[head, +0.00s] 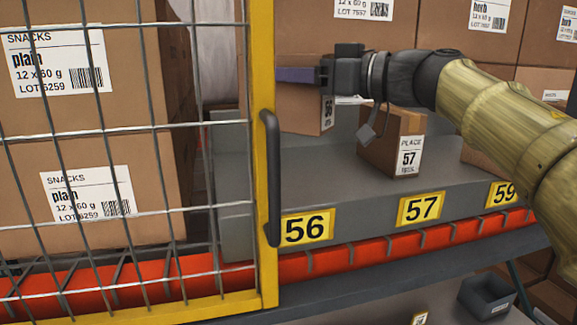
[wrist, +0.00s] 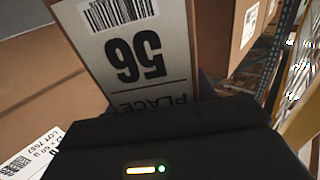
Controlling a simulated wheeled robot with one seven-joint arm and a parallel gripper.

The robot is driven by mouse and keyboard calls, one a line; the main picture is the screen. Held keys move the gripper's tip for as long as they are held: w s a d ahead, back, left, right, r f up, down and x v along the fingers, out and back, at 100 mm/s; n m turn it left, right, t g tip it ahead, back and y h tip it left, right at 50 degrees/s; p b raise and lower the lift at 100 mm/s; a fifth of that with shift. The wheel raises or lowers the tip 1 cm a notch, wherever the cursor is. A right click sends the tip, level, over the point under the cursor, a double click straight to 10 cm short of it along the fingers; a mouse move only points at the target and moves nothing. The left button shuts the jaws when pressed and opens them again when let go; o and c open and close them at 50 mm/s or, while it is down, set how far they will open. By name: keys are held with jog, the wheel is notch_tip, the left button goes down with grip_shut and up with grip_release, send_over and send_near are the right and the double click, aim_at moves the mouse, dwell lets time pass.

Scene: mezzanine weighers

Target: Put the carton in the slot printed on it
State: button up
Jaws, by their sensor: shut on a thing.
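The brown carton (head: 302,108) is in my gripper (head: 298,76), which is shut on it near its top. Its white label reads 56. In the wrist view the carton (wrist: 184,25) fills the upper middle, and its label reads PLACE 56 upside down. In the head view the carton is above the grey shelf (head: 330,185), behind the yellow plate 56 (head: 305,228). Its left part is hidden by the yellow door frame. I cannot tell whether its underside touches the shelf.
A yellow-framed mesh door (head: 262,60) with a dark handle (head: 271,180) covers the left, with large SNACKS boxes (head: 150,70) behind it. A carton marked 57 (head: 385,150) stands to the right, behind plate 57 (head: 421,208). A red-orange beam (head: 370,255) runs below the shelf.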

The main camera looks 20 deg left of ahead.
aim_at(302, 133)
notch_tip(302, 133, down, 5)
jog(key=shift+r, duration=0.2)
jog(key=shift+f, duration=0.45)
jog(key=shift+f, duration=2.1)
jog(key=shift+w+d, duration=0.1)
jog(key=shift+w, duration=0.05)
jog(key=shift+f, duration=0.2)
jog(key=o, duration=1.1)
jog(key=shift+o, duration=1)
jog(key=shift+s, duration=0.3)
